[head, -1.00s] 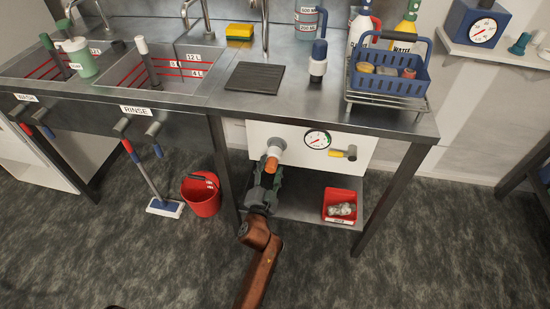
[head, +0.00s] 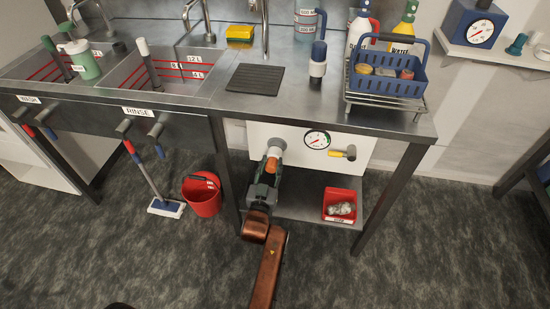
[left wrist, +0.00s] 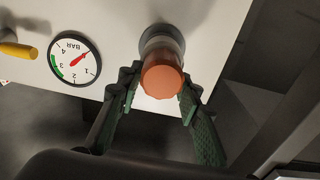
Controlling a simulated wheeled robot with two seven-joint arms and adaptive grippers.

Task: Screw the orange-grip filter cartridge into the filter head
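The filter cartridge with its orange grip (head: 271,164) shows below the bench, in line with the grey filter head (head: 276,143) on the white panel. In the left wrist view the round orange end (left wrist: 162,82) faces me, and the cartridge's pale body runs back to the dark round head (left wrist: 163,40). Whether the thread is engaged is hidden. My right gripper is not in view.
A pressure gauge (head: 317,140) and a yellow-handled valve (head: 343,153) sit to the right on the panel. A red bin (head: 340,207) stands on the lower shelf. A bench leg (head: 226,165) is close on the left, with a red bucket (head: 202,194) beyond it.

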